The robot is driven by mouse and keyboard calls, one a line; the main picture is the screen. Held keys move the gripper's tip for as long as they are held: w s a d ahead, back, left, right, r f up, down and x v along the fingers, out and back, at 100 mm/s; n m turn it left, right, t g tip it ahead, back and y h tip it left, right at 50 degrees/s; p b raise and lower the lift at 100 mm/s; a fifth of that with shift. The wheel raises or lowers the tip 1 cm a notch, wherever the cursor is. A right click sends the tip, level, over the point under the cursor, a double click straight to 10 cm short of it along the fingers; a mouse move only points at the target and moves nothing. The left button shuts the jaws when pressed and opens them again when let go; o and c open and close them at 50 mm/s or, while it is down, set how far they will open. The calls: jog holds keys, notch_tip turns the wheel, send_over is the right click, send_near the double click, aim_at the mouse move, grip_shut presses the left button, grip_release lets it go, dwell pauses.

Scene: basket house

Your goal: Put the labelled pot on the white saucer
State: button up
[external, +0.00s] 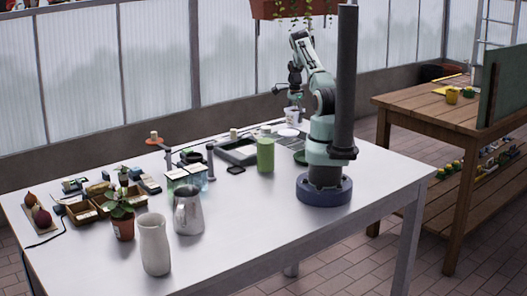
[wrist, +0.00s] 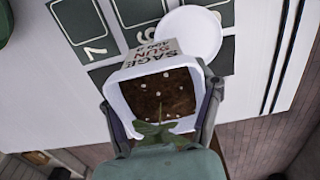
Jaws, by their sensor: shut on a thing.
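The labelled pot (wrist: 157,95) is white, holds brown soil and a green plant, and has a label reading "SAGE" and "SUN". My gripper (wrist: 160,100) is shut on it, one finger on each side. In the external view the pot (external: 291,116) hangs below my gripper (external: 294,101) at the far side of the table. The white saucer (wrist: 190,33) lies flat and empty, just beyond the pot toward the upper right in the wrist view. The saucer (external: 288,132) also shows just below the pot in the external view. I cannot tell the exact height gap.
Dark numbered tiles (wrist: 82,27) lie beside the saucer. A green cylinder (external: 265,156), a grey tray (external: 238,152), a metal pitcher (external: 188,210), a pale vase (external: 154,244) and a potted plant (external: 121,222) stand elsewhere on the white table (external: 262,220). Its front right is clear.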

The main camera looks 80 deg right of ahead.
aim_at(294, 125)
jog(key=shift+d+f, duration=0.2)
jog(key=shift+f, duration=1.65)
jog(key=o, duration=1.3)
jog(key=shift+o, duration=0.2)
